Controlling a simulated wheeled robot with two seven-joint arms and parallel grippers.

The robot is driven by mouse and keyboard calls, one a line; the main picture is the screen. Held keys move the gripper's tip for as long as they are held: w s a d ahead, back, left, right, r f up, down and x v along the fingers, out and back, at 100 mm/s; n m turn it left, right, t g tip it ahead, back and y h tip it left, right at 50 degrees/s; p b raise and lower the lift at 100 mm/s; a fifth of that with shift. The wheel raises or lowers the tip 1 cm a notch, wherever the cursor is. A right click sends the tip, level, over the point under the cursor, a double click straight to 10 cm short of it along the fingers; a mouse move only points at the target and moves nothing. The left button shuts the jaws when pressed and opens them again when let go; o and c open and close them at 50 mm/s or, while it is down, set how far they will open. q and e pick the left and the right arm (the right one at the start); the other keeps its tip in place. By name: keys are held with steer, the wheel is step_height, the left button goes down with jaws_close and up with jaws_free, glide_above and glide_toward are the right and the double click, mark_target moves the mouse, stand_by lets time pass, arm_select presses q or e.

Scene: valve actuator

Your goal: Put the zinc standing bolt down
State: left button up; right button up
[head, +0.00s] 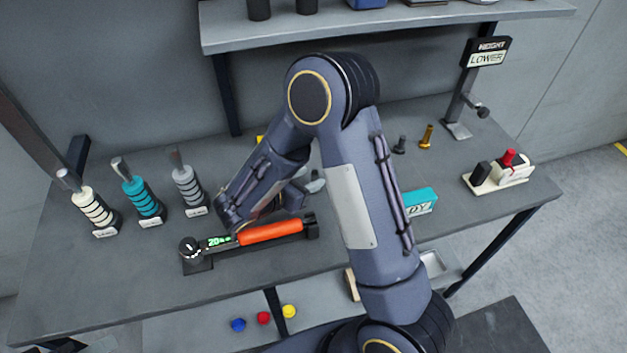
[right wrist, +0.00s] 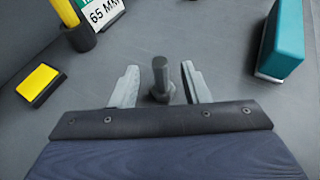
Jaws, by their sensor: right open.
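The zinc bolt (right wrist: 161,78), a grey bolt, stands upright on the tabletop in the right wrist view. My right gripper (right wrist: 160,67) is open, with one pale finger on each side of the bolt. Small gaps show between the bolt and both fingers. In the head view my right gripper (head: 315,182) is low over the table, mostly behind my own arm, and I cannot make out the bolt clearly there. My left gripper is not in view.
A dark bolt (head: 400,145) and a brass bolt (head: 427,136) stand farther right. A teal box (right wrist: 283,38) lies right of the gripper and a yellow block (right wrist: 39,83) left. An orange-handled torque tool (head: 270,231) lies in front. Three ringed handles stand at left.

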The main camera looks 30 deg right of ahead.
mark_target(312, 177)
steer(key=shift+x, duration=1.55)
steer(key=shift+f, duration=0.1)
steer(key=shift+c, duration=0.4)
jaws_close()
